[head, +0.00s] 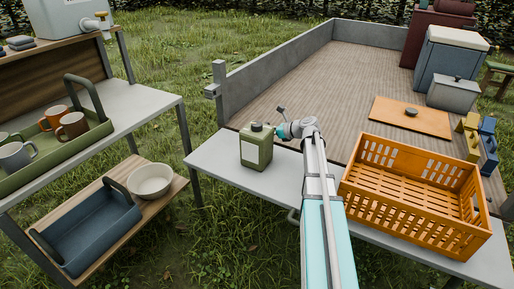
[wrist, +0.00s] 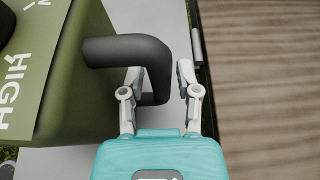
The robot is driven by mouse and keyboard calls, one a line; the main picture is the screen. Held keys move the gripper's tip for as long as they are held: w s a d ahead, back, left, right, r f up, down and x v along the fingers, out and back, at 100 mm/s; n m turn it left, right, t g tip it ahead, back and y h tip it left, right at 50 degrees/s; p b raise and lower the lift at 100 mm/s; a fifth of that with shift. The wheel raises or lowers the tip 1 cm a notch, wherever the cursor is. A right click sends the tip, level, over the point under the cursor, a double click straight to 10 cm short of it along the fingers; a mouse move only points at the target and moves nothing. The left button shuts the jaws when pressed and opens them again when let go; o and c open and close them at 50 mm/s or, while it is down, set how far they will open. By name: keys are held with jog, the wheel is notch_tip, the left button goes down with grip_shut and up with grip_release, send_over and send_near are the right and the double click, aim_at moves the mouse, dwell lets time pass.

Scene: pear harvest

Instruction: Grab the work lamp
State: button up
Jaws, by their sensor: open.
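A green, box-shaped body (head: 257,147) with a dark round top stands upright on the grey bench. I cannot tell from its look whether it is the work lamp; no other thing in view is clearly one. In the wrist view the green body (wrist: 82,100) is close at the left, with a pale label reading "HIGH" and a black looped handle (wrist: 125,50). My gripper (head: 282,131) is beside its right side in the head view. In the wrist view my gripper (wrist: 158,75) is open, with the handle's outer bar between its fingers and gaps on both sides.
An orange crate (head: 384,199) stands on the grey bench (head: 225,163) to the right of my arm. Behind is a wooden trailer bed (head: 340,75) with an orange board (head: 425,118) and boxes. A shelf unit with mugs on a tray is at the left.

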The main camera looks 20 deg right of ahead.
dwell(0.3)
grip_shut()
jog(key=shift+r, duration=0.2)
dwell(0.4)
notch_tip(320, 180, up, 3)
jog(key=p, duration=0.3)
jog(key=shift+f, duration=0.15)
jog(key=s+r+p, duration=0.1)
jog(key=r+p, duration=0.1)
jog(key=s+a+r+p, duration=0.1)
jog(key=s+r+p, duration=0.2)
jog(key=r+p, duration=0.1)
jog(key=shift+s+a, duration=0.25)
jog(key=shift+a, duration=0.05)
jog(key=s+a+r+p, duration=0.3)
jog(key=s+r+p, duration=0.1)
jog(key=s, duration=0.4)
jog(key=shift+s, duration=0.35)
